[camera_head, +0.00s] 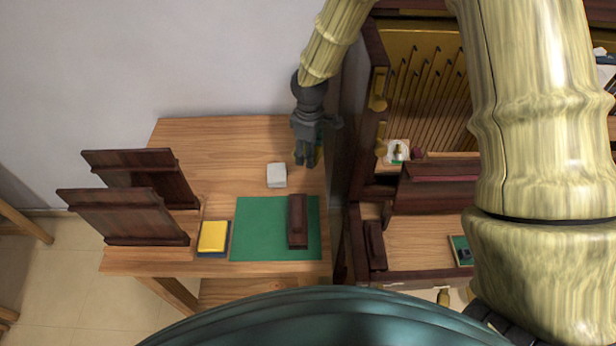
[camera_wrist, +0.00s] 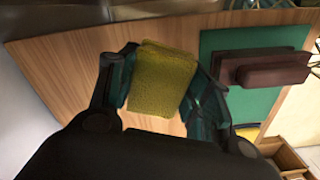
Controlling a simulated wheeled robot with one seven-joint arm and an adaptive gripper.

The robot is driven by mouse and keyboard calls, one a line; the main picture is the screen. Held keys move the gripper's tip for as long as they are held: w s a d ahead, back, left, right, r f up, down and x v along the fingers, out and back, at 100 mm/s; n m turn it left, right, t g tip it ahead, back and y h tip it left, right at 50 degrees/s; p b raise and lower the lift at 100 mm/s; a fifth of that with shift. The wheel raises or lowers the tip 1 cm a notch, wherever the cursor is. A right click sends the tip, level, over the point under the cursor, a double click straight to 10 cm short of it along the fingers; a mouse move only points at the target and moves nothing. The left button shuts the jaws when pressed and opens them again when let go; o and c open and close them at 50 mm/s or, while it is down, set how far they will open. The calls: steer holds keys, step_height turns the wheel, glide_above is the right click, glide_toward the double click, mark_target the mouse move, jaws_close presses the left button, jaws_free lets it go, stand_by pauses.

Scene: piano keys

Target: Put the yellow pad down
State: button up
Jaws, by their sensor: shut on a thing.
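My gripper (camera_head: 305,160) is over the back right part of the wooden table, beside the dark piano case. In the wrist view my gripper (camera_wrist: 165,90) has its two fingers on either side of a yellow, rough-textured pad (camera_wrist: 162,80) and is shut on it. In the head view the pad is mostly hidden behind the gripper. Bare table wood shows around the pad in the wrist view. I cannot tell whether the pad touches the table.
A white block (camera_head: 277,175) lies left of the gripper. A green mat (camera_head: 260,228) carries a dark brown block (camera_head: 297,221). Another yellow block (camera_head: 212,236) lies near the front left. Dark wooden panels (camera_head: 125,215) stand at the left. The back left tabletop (camera_head: 205,140) is clear.

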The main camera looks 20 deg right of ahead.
mark_target(309, 178)
steer(key=shift+f+p, duration=1)
steer(key=shift+f, duration=3.55)
steer(key=shift+f, duration=0.15)
steer(key=o, duration=1.1)
steer(key=shift+r+b, duration=1.5)
steer(key=shift+r, duration=4.65)
steer(key=shift+s, duration=0.1)
